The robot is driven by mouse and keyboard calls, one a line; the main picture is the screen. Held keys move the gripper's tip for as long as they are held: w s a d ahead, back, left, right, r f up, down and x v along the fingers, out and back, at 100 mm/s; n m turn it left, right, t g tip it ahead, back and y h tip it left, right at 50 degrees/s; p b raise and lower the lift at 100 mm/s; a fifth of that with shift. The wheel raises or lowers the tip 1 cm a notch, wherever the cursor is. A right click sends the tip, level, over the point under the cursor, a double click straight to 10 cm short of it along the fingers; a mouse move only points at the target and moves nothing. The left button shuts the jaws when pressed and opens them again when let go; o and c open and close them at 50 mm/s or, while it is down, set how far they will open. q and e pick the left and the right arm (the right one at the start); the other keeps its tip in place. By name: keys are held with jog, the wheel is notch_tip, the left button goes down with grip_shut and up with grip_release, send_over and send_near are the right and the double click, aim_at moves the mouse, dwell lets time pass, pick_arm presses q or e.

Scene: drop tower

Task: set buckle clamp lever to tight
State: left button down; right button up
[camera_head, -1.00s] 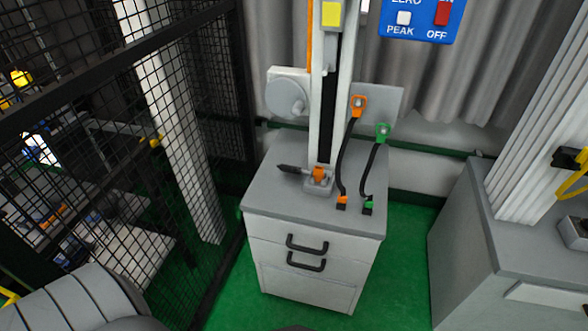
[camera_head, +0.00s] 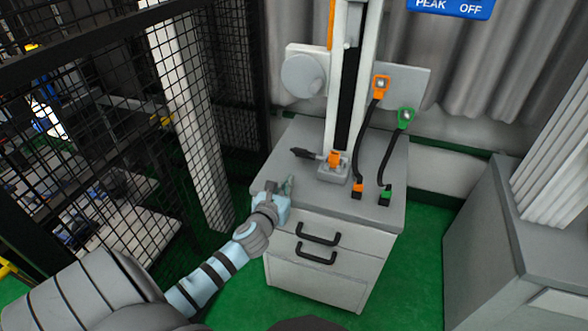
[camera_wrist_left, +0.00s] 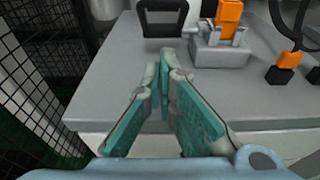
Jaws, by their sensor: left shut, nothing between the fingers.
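The buckle clamp sits at the foot of the tower on the cabinet top. It has a grey block (camera_head: 332,173), an orange part (camera_head: 334,158) and a lever with a black handle (camera_head: 303,153) sticking out to the left. In the left wrist view the black handle (camera_wrist_left: 162,20) shows as a dark loop at the top, left of the orange part (camera_wrist_left: 229,17) and the block (camera_wrist_left: 220,50). My left gripper (camera_head: 288,184) is shut and empty at the cabinet's front left edge, nearer than the clamp and not touching it. My right gripper is not in view.
Two black cables with orange (camera_head: 381,86) and green (camera_head: 406,116) connectors hang right of the tower (camera_head: 343,90). A black mesh fence (camera_head: 110,150) stands at the left. The cabinet top (camera_head: 365,205) is bare in front of the clamp. Another grey cabinet (camera_head: 490,225) stands at the right.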

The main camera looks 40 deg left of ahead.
aim_at(303, 153)
pick_arm(q)
jog(key=w, duration=0.1)
jog(key=w+a, duration=0.1)
jog(key=w, duration=0.1)
jog(key=w+r, duration=0.1)
jog(key=w, duration=0.1)
jog(key=shift+w+a+r, duration=0.1)
jog(key=shift+a, duration=0.3)
jog(key=shift+w+a+r, duration=0.1)
jog(key=shift+w+r, duration=0.1)
jog(key=shift+w, duration=0.05)
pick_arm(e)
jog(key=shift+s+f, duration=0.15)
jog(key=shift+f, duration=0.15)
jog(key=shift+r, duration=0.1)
